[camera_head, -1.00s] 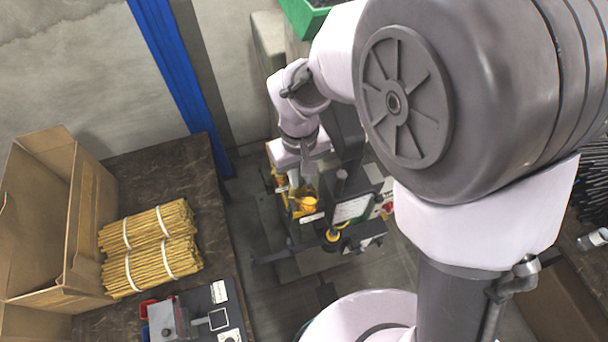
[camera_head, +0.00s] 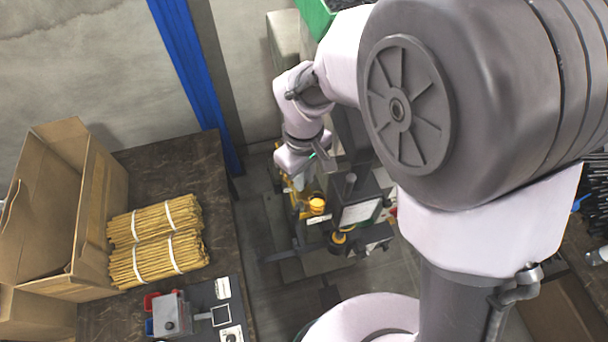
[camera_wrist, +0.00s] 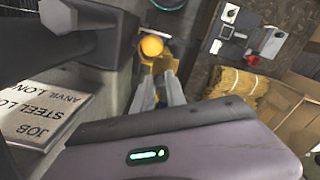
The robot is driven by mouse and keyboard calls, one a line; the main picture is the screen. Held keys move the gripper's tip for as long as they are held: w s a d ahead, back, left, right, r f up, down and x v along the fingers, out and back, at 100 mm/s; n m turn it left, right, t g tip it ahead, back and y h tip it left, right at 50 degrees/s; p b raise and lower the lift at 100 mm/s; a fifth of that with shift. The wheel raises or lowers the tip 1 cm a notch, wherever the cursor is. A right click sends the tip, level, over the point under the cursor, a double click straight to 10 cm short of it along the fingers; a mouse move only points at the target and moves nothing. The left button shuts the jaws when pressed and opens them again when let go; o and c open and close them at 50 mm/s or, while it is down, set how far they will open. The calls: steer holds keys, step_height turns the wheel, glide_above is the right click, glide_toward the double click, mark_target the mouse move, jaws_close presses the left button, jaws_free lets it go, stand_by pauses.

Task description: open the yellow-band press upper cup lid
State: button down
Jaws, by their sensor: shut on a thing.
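The press (camera_head: 357,214) stands on the floor at mid-picture in the head view, partly hidden by my arm. Its upper cup (camera_head: 317,205) is yellow-orange, and a round orange-yellow part of it shows in the wrist view (camera_wrist: 152,46). My gripper (camera_wrist: 160,74) points at this cup, its two fingers close together on a yellow piece, taken as the upper cup lid (camera_wrist: 159,65). The exact contact is small and partly covered by the fingers. A lower yellow ring (camera_head: 338,238) sits on the press nearer the camera.
A dark press block and white sign (camera_wrist: 45,105) stand close left of the fingers in the wrist view. A table with bundled yellow sticks (camera_head: 157,240) and a cardboard box (camera_head: 98,205) is at left. A blue post (camera_head: 195,80) rises behind. Floor between table and press is clear.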

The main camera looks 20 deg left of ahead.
steer(key=c, duration=1.4)
jaws_free()
steer(key=shift+o, duration=0.2)
steer(key=shift+r, duration=0.15)
step_height(320, 180, up, 17)
steer(key=p, duration=0.1)
steer(key=shift+r, duration=0.15)
